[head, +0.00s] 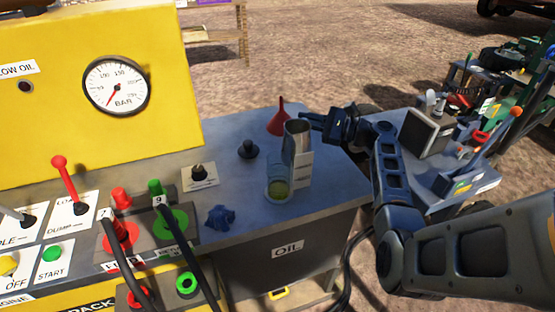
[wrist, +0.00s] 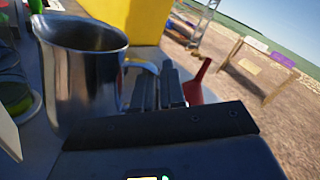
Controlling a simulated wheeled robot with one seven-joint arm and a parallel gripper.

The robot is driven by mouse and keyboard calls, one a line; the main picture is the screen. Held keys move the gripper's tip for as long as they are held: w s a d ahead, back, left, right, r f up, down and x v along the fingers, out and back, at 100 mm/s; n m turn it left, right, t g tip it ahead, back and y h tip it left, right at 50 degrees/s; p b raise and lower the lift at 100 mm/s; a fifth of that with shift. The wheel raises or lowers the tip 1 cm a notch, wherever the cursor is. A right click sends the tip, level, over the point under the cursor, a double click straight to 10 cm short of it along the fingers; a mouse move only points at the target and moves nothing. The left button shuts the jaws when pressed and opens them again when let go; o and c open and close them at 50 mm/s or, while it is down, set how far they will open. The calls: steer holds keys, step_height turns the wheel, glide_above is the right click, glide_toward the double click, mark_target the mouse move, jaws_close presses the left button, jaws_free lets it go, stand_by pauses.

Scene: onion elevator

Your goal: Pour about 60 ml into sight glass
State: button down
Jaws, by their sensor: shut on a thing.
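A shiny metal jug (head: 297,143) stands nearly upright just behind and right of the sight glass, at the bench's right side. In the wrist view the jug (wrist: 82,85) fills the left part, and its inside is dark. My gripper (head: 313,121) reaches in from the right and is shut on the jug's handle; its fingers (wrist: 158,88) show beside the jug. The sight glass (head: 278,183) is a clear cylinder with yellow-green liquid in its lower part. Its greenish edge (wrist: 14,97) shows at the left of the wrist view. The jug's base is partly hidden.
A white card (head: 301,172) stands beside the glass. A cluttered side table (head: 400,165) lies right, under my arm.

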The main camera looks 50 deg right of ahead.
steer(key=shift+a+r, duration=0.1)
steer(key=shift+r, duration=0.05)
steer(key=shift+s+a+r+n+b, duration=0.25)
steer(key=shift+a+r+n, duration=0.45)
steer(key=shift+r+n, duration=0.2)
steer(key=shift+s+a+r+n+b, duration=0.2)
steer(key=shift+a+r+n, duration=0.45)
steer(key=shift+r+n, duration=0.25)
steer(key=s+a+r+n+b, duration=0.1)
steer(key=a+r+n+b, duration=0.5)
steer(key=a+r+n, duration=0.1)
steer(key=shift+s+a+r+n, duration=0.2)
steer(key=shift+a+r+n, duration=0.1)
steer(key=shift+r+n, duration=0.65)
steer(key=shift+a+r+b, duration=0.1)
steer(key=shift+r+b, duration=0.2)
steer(key=shift+b, duration=0.05)
steer(key=shift+s+a+r+n+h+b, duration=0.15)
steer(key=shift+a+r+n+h+b, duration=0.3)
steer(key=shift+a+n+b, duration=0.5)
steer(key=shift+d+b, duration=0.15)
steer(key=shift+b, duration=0.15)
